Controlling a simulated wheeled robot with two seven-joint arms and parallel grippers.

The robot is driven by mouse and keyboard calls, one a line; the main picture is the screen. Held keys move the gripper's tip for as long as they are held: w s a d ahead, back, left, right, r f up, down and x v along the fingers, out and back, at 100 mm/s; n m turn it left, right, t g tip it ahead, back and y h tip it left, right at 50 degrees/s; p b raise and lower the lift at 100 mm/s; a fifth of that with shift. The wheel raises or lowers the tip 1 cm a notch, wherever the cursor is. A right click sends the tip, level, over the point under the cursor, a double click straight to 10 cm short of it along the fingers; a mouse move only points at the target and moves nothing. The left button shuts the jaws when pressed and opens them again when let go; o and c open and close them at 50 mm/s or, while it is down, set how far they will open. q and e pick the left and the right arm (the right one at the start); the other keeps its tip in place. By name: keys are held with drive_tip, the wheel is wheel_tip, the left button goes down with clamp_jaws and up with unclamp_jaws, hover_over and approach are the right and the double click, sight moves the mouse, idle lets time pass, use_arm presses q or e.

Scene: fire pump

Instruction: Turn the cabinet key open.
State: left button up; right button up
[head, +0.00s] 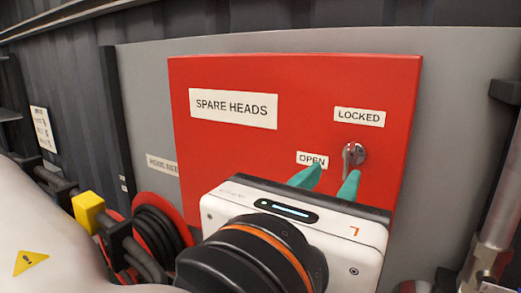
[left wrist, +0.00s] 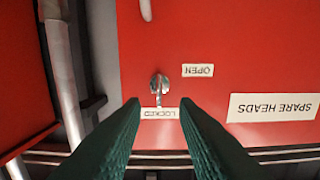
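The silver key (head: 347,158) sits in a round lock on the red SPARE HEADS cabinet door (head: 240,150). The LOCKED label (head: 359,117) is above the lock and the OPEN label (head: 312,159) is to its left. In the left wrist view, which is upside down, the key (left wrist: 158,88) points toward the LOCKED label (left wrist: 160,113). My left gripper (head: 330,176) faces the door just below the key. Its two green fingers are apart and empty, with the key showing beyond the gap between the tips (left wrist: 159,104). My right gripper is not in view.
A red hose reel (head: 160,222) and a yellow block (head: 88,208) are at the lower left of the head view. A metal pipe (head: 497,215) stands at the right edge. The door surface around the lock is flat and clear.

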sight(346, 162)
use_arm(q)
drive_tip(key=x, duration=0.6)
drive_tip(key=shift+w+d+p, duration=0.2)
drive_tip(key=shift+p, duration=0.15)
clamp_jaws()
